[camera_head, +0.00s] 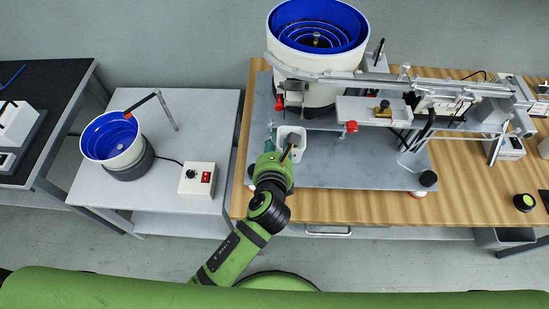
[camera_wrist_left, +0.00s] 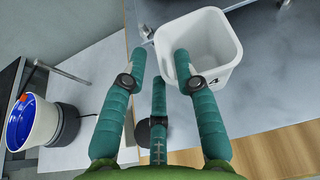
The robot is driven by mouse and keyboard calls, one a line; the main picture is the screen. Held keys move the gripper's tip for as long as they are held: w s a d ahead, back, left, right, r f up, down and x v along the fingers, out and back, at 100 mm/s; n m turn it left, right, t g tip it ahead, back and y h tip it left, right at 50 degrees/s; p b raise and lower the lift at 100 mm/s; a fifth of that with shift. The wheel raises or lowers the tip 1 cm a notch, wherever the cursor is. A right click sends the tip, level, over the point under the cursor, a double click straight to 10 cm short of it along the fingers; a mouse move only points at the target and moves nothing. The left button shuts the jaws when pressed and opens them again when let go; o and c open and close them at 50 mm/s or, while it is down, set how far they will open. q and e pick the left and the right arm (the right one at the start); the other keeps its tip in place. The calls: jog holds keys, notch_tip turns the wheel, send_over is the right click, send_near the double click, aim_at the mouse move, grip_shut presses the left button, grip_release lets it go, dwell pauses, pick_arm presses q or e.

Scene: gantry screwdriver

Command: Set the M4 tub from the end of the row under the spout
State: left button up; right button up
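A white square tub (camera_head: 291,141) stands upright on the grey base plate (camera_head: 345,160), just in front of the large blue-lined bowl feeder (camera_head: 318,32) and below its red-tipped outlet parts (camera_head: 280,102). My left gripper (camera_head: 278,150) is at the tub's near left side. In the left wrist view the teal fingers (camera_wrist_left: 160,68) are spread, one reaching over the rim into the tub, one outside its left wall. Gaps show between fingers and wall. My right gripper is out of view.
A linear rail (camera_head: 430,84) with fittings runs right above the wooden table (camera_head: 370,208). A smaller blue bowl feeder (camera_head: 112,140) and a control box (camera_head: 198,179) stand on a grey table at left. The plate right of the tub is clear.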

pick_arm(q)
jog(key=v, duration=0.9)
jog(key=shift+s, duration=0.2)
jog(key=shift+r, duration=0.1)
dwell(0.6)
